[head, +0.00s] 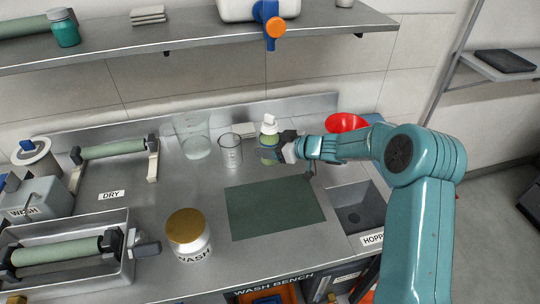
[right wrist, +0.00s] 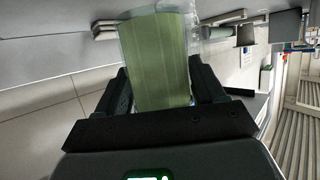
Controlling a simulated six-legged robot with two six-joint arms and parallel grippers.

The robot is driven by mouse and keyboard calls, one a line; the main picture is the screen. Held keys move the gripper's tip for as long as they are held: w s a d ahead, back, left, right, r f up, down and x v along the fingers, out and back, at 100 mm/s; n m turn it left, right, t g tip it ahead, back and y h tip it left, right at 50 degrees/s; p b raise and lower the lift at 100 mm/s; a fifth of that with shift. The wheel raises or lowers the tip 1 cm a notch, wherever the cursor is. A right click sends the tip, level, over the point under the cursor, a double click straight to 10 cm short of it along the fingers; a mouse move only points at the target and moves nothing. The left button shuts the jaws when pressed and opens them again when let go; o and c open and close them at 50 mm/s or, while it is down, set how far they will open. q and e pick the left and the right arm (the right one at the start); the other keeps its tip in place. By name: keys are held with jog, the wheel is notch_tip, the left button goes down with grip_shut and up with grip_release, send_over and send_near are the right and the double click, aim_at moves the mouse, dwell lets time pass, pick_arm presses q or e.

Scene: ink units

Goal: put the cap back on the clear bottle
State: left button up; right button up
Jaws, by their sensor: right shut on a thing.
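A clear bottle (head: 268,141) with green contents stands upright towards the back of the bench. A pale white piece (head: 269,121) shows at its top; whether this is a cap or the bare neck is too small to tell. My right gripper (head: 279,150) reaches in from the right and is shut on the bottle's body. In the right wrist view the bottle (right wrist: 163,60) fills the gap between the two dark fingers. Whether its base touches the bench is unclear. No separate loose cap can be made out. My left gripper is out of view.
A glass beaker (head: 230,150) and a larger clear vessel (head: 193,137) stand left of the bottle. A green mat (head: 274,207) lies in front, beside a sink (head: 361,208). A gold-lidded jar (head: 188,234) stands front left. A red bowl (head: 346,123) is behind my right arm.

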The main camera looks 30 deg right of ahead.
jog(key=shift+f, duration=2)
jog(key=shift+f, duration=0.15)
jog(key=o, duration=1.5)
jog(key=shift+f, duration=0.1)
jog(key=shift+d+r, duration=0.1)
jog(key=shift+r, duration=0.1)
jog(key=v, duration=1.2)
jog(key=shift+b, duration=0.35)
